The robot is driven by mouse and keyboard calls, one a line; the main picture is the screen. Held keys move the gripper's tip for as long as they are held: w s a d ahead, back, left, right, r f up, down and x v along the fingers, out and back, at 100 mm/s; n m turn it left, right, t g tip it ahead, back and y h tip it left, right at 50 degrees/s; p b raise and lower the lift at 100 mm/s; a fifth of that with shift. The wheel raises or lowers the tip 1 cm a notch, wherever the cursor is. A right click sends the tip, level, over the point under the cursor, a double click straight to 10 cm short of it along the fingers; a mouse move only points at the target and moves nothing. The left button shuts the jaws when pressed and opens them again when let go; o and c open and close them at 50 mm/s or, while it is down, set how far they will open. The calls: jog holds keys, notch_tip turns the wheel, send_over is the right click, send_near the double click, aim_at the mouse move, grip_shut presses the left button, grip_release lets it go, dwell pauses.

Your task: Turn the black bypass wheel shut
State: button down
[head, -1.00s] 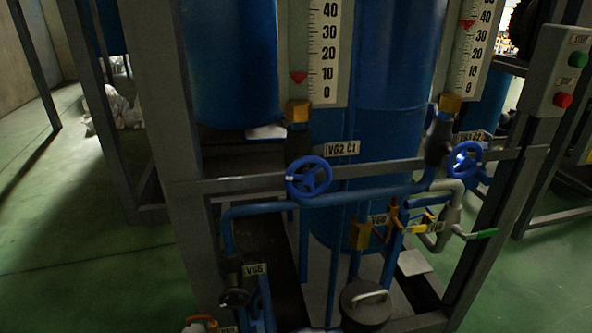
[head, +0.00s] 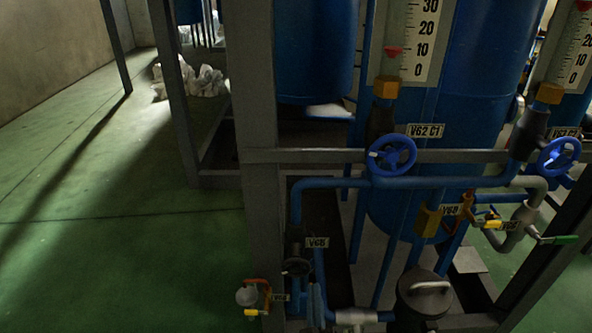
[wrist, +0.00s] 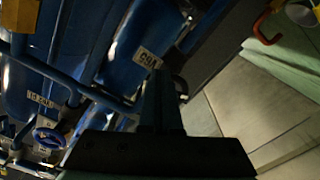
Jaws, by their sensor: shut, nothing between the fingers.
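The small black wheel (head: 296,266) sits low on the blue pipework in the head view, just left of and below a tag (head: 317,243) that seems to read V68. My gripper (wrist: 163,75) shows only in the wrist view, as a dark silhouette with its fingers together and nothing between them. A similar tag (wrist: 147,59) lies just beyond the fingertips there. A dark shape beside the fingers may be the black wheel, but it is too dark to tell. I see no contact with the wheel.
Two blue handwheels (head: 392,156) (head: 559,157) are on the crossbar. A red-orange handle (head: 263,288) is low left of the black wheel. A grey frame post (head: 256,180) stands left of the pipes.

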aim_at(296, 268)
jog(key=w, duration=0.2)
jog(key=shift+w+b, duration=0.35)
jog(key=shift+w, duration=0.05)
jog(key=shift+a+r, duration=0.2)
jog(key=shift+a, duration=0.2)
dwell(0.5)
jog(key=shift+a+f+b, duration=0.6)
jog(key=shift+a+b, duration=0.35)
jog(key=shift+b, duration=0.5)
jog(key=shift+a+f+b, duration=0.1)
jog(key=shift+a+b, duration=0.45)
jog(key=shift+b, duration=0.25)
jog(key=shift+a, duration=0.15)
jog(key=shift+b, duration=0.35)
